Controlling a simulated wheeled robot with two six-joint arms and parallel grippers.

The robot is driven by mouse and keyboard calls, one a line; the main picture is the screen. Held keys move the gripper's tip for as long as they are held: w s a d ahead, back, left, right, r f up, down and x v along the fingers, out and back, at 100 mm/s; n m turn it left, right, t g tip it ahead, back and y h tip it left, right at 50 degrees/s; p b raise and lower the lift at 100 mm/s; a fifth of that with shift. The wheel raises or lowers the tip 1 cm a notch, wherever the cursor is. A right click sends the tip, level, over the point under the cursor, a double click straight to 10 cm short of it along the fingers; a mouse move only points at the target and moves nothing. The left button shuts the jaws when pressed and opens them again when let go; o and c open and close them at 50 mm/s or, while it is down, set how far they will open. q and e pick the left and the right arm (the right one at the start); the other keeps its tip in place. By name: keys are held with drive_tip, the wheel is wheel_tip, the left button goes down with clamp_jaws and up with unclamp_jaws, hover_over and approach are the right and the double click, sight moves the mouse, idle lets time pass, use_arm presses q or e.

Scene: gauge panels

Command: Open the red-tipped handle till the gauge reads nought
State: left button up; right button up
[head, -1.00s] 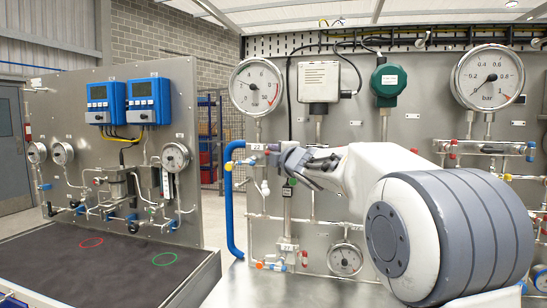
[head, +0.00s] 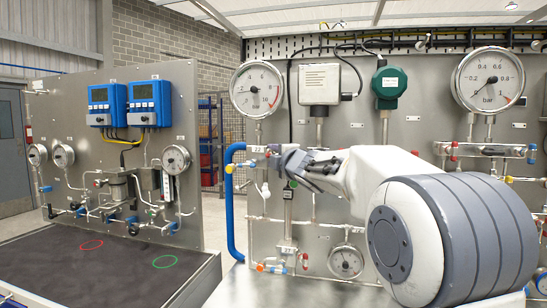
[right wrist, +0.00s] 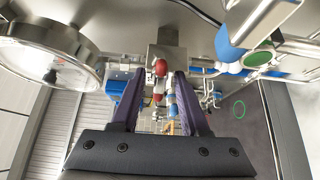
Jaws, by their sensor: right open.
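My right gripper (head: 282,154) reaches left across the panel, just below the large round gauge (head: 257,89). In the right wrist view it is open (right wrist: 158,82), with its two purple fingers apart. A red-tipped handle (right wrist: 160,67) shows in the gap between the fingers; I cannot tell whether either finger touches it. In the head view the handle is mostly hidden at the fingertips. The gauge's dial is white, but its needle reading is too small to tell. Part of a round gauge (right wrist: 50,45) shows at the upper left of the wrist view. My left gripper is out of view.
A blue pipe (head: 230,200) runs down left of the gripper. A grey box (head: 319,82) and a green housing (head: 389,86) sit above. A bar gauge (head: 488,79) is at the right, a small gauge (head: 345,261) below. A second panel (head: 105,90) stands left.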

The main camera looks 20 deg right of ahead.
drive_tip(key=s, duration=1)
drive_tip(key=shift+s+b, duration=0.15)
drive_tip(key=shift+b, duration=0.2)
drive_tip(key=s+a+f+m+g, duration=0.45)
drive_tip(key=a+f, duration=0.25)
drive_tip(key=f, duration=0.4)
drive_tip(key=s+a+f+m+g, duration=0.4)
drive_tip(key=a+f, duration=0.3)
drive_tip(key=f, duration=0.4)
drive_tip(key=s+a+f+m+g, duration=0.1)
drive_tip(key=s+a+f+g, duration=0.1)
drive_tip(key=s, duration=0.7)
drive_tip(key=s+a+f+g, duration=0.2)
drive_tip(key=s+f+g, duration=0.2)
drive_tip(key=s+f, duration=0.3)
drive_tip(key=s+a+f+m+g+p, duration=0.1)
drive_tip(key=s+f, duration=0.4)
drive_tip(key=s, duration=0.6)
drive_tip(key=shift+a+m+g+y, duration=0.35)
drive_tip(key=shift+a+g, duration=0.3)
drive_tip(key=shift+g, duration=0.6)
drive_tip(key=shift+w+f, duration=0.1)
idle(0.4)
